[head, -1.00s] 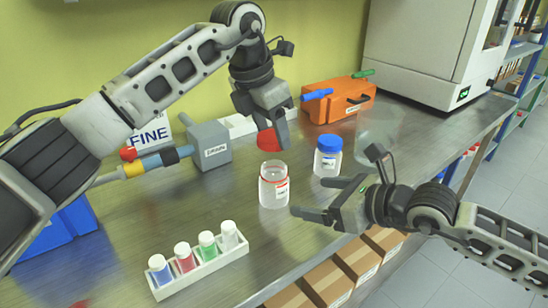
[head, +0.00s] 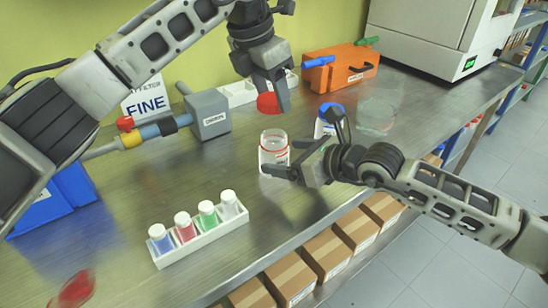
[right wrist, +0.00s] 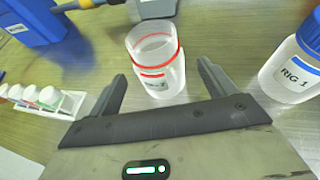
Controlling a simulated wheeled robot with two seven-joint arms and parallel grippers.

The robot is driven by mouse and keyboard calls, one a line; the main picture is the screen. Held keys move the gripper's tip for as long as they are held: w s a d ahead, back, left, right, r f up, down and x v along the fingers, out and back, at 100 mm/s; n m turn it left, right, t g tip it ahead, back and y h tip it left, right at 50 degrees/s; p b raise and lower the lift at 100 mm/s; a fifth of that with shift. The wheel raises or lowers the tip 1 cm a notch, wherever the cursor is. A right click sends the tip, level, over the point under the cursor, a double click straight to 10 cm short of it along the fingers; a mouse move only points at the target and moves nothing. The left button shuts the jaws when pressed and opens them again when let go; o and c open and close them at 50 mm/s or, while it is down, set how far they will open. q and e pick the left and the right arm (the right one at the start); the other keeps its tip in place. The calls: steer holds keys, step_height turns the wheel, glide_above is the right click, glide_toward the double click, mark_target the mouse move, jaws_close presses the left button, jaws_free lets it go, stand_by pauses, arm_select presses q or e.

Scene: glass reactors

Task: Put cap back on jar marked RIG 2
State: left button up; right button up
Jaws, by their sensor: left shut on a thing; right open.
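The open clear jar (head: 273,158) with a red neck ring stands upright on the bench, its label small and only partly legible. It also shows in the right wrist view (right wrist: 160,82), ahead of and partly between my right fingers. My right gripper (head: 281,157) is open, with its fingers reaching to either side of the jar; whether they touch it I cannot tell. My left gripper (head: 273,95) is shut on the red cap (head: 267,103) and holds it above and slightly behind the jar.
A blue-capped jar marked RIG 1 (right wrist: 298,66) stands close to the right of the open jar. A white rack of several small vials (head: 200,240) lies front left. A grey box (head: 208,115) and an orange case (head: 342,70) stand behind. A transparent vessel (head: 377,115) stands right.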

mark_target(272, 114)
steer(key=shift+x, duration=2.25)
steer(key=c, duration=1.4)
arm_select(q)
steer(key=shift+s+a+x, duration=0.1)
steer(key=shift+a+x, duration=0.05)
steer(key=shift+x, duration=0.65)
steer(key=shift+s+a+x, duration=0.1)
steer(key=shift+a+x, duration=0.05)
steer(key=shift+x, duration=0.65)
steer(key=shift+s+a+x, duration=0.1)
steer(key=shift+a+x, duration=0.1)
steer(key=shift+x, duration=0.65)
arm_select(e)
steer(key=shift+c, duration=0.2)
arm_select(q)
steer(key=shift+f, duration=0.15)
steer(key=shift+f, duration=0.85)
steer(key=shift+f, duration=0.6)
